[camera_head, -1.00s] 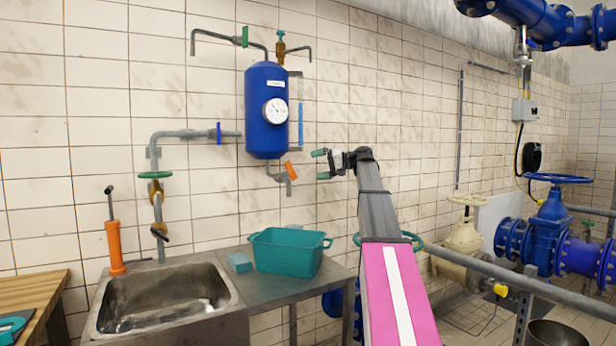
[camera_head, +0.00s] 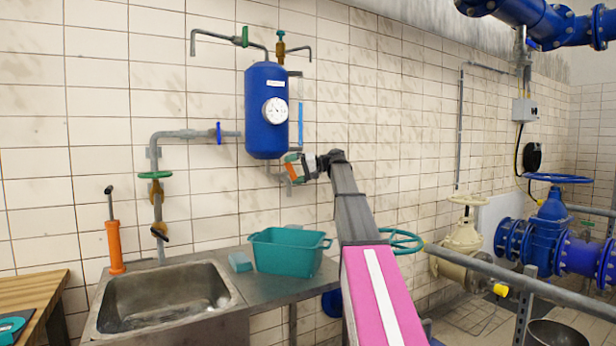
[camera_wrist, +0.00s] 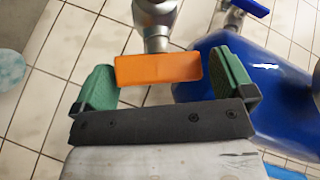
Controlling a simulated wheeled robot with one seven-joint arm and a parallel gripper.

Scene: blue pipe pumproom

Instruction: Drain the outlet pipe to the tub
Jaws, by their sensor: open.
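The blue tank (camera_head: 267,110) with a round gauge hangs on the tiled wall; it also shows at the right in the wrist view (camera_wrist: 255,100). A grey outlet pipe (camera_wrist: 157,22) below it carries an orange valve handle (camera_wrist: 158,68). My gripper (camera_wrist: 168,80) is open, with one green finger at each end of the orange handle. I cannot tell whether a finger touches it. The teal tub (camera_head: 287,252) stands on the metal counter below the outlet.
A steel sink (camera_head: 165,295) is left of the tub, with a teal sponge (camera_head: 240,261) between them. An orange hand pump (camera_head: 114,246) stands behind the sink. Blue and cream valves (camera_head: 463,240) fill the right side.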

